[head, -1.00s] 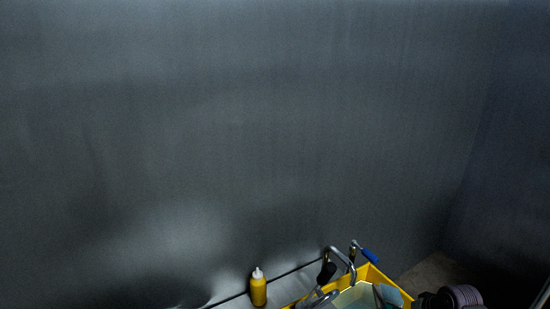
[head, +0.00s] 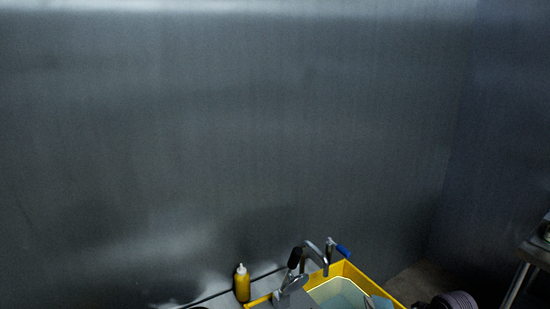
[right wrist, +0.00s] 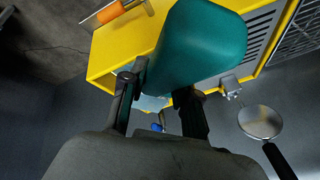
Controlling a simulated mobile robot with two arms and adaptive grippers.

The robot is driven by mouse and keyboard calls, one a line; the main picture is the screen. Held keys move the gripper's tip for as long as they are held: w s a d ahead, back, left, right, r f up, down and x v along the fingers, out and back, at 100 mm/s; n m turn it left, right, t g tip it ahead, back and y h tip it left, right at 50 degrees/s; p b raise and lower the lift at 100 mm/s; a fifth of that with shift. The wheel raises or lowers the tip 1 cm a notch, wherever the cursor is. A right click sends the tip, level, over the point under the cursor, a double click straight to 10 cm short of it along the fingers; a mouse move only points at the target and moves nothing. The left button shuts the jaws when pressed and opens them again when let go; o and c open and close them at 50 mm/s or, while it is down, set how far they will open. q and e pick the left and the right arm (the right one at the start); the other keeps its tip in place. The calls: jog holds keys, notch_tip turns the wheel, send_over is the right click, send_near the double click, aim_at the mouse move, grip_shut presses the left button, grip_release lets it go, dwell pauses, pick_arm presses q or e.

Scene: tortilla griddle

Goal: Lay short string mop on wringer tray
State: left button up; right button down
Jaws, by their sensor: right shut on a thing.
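My right gripper (right wrist: 165,95) shows in the right wrist view, its two dark fingers closed around a part of a large smooth teal object (right wrist: 203,45). I cannot tell whether this is the short string mop; no strings show. The teal object overlaps a yellow tray (right wrist: 118,50) with a grey slotted plate (right wrist: 262,32), probably the wringer tray. Whether they touch is unclear. In the head view the yellow tray (head: 368,279) is cut off by the bottom edge, with a pale green panel inside and a small teal piece (head: 378,302) at its right. My left gripper is not in view.
A yellow squeeze bottle (head: 242,284) stands left of the tray. Bent metal tools with a black grip (head: 295,258) and a blue grip (head: 343,250) are at its back edge. An orange-handled tool (right wrist: 108,12) and a black-handled round metal pan or ladle (right wrist: 261,121) flank it.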

jog(key=s+a+r+n+y+b, duration=0.1)
jog(key=s+a+r+b, duration=0.5)
jog(key=s+a+r, duration=0.7)
jog(key=shift+s+a+n+g, duration=0.3)
jog(key=shift+a+n+g, duration=0.1)
jog(key=shift+n, duration=0.5)
jog(key=shift+w, duration=0.1)
